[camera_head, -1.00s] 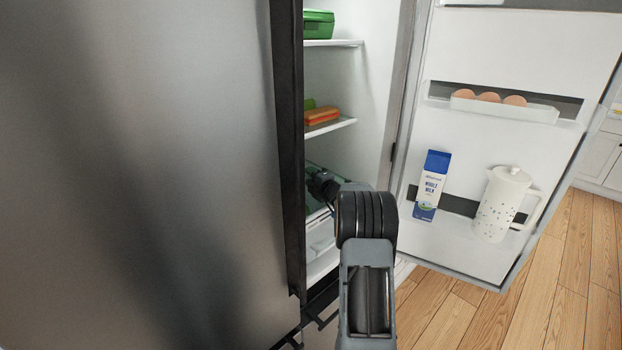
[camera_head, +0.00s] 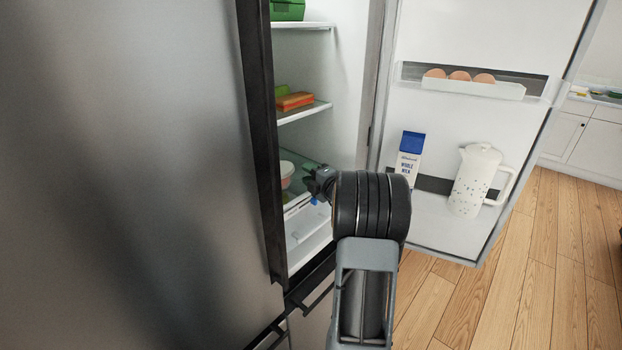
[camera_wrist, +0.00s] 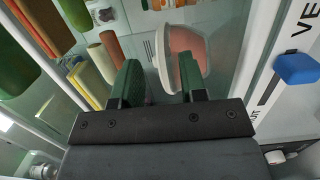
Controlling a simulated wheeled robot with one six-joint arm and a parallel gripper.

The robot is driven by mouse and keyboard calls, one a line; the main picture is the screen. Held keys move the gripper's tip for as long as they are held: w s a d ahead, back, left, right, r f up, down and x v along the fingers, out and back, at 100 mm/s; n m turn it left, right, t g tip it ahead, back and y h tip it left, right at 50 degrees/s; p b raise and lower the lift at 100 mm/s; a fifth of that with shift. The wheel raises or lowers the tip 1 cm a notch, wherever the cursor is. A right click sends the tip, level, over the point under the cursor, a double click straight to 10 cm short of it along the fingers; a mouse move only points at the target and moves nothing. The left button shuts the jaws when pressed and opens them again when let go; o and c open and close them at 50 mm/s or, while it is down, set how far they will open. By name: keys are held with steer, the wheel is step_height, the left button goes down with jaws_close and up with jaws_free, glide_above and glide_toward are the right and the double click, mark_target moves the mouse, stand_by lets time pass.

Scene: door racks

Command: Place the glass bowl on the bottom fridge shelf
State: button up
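The glass bowl (camera_head: 287,170), with a pale rim and pinkish contents, appears to rest on the low glass fridge shelf (camera_head: 305,189) in the head view. It also shows in the wrist view (camera_wrist: 181,45), beyond my fingertips and overlapped by the right finger. My gripper (camera_wrist: 160,80) has its two green fingers apart, with a clear gap between them. In the head view my gripper (camera_head: 316,183) is at the fridge opening, just right of the bowl. It looks open and empty; the head view does not show its fingertips clearly.
The open fridge door (camera_head: 440,150) stands to the right, holding eggs (camera_head: 459,76), a milk carton (camera_head: 406,158) and a white pitcher (camera_head: 473,180). An orange container (camera_head: 295,100) sits on the shelf above. The dark fridge edge (camera_head: 262,150) is close on the left.

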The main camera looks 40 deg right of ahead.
steer(key=shift+s, duration=0.5)
steer(key=o, duration=1.2)
steer(key=shift+c, duration=0.2)
steer(key=shift+s, duration=0.15)
